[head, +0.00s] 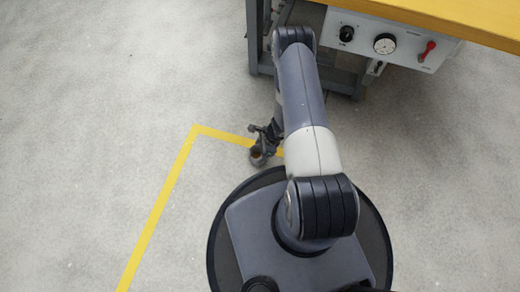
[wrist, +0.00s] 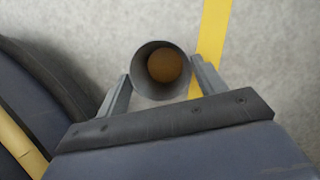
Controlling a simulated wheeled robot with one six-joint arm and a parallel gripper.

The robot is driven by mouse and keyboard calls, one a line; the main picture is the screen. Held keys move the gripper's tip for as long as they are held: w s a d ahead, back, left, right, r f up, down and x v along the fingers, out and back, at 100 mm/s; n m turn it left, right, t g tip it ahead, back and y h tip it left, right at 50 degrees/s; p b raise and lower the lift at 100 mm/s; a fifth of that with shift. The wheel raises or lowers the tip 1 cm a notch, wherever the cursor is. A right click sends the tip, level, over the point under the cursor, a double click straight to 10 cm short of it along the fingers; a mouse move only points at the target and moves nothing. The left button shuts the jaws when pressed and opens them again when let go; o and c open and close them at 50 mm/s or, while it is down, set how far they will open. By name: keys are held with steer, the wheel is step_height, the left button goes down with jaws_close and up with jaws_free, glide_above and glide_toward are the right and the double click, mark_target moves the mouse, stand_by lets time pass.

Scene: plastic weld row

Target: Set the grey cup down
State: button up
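The grey cup (wrist: 143,84) is between the two fingers of my gripper (wrist: 161,82) in the wrist view. Both fingers press against its sides, so the gripper is shut on it. I look down into its mouth, and a round orange-brown thing (wrist: 164,65) shows inside. In the head view the cup (head: 257,158) is small beside my gripper (head: 261,147), low in front of my base and near the yellow floor line. How far the cup's bottom is above the floor cannot be told.
A yellow line (head: 165,190) with a corner is marked on the grey floor (head: 80,130). A workbench (head: 450,15) with a yellow top, a control panel (head: 400,45) and a grey frame stands at the upper right. The floor to the left is clear.

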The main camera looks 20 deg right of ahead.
steer(key=shift+o, duration=1.4)
steer(key=p+v, duration=0.5)
steer(key=v, duration=0.7)
steer(key=shift+d+r, duration=0.1)
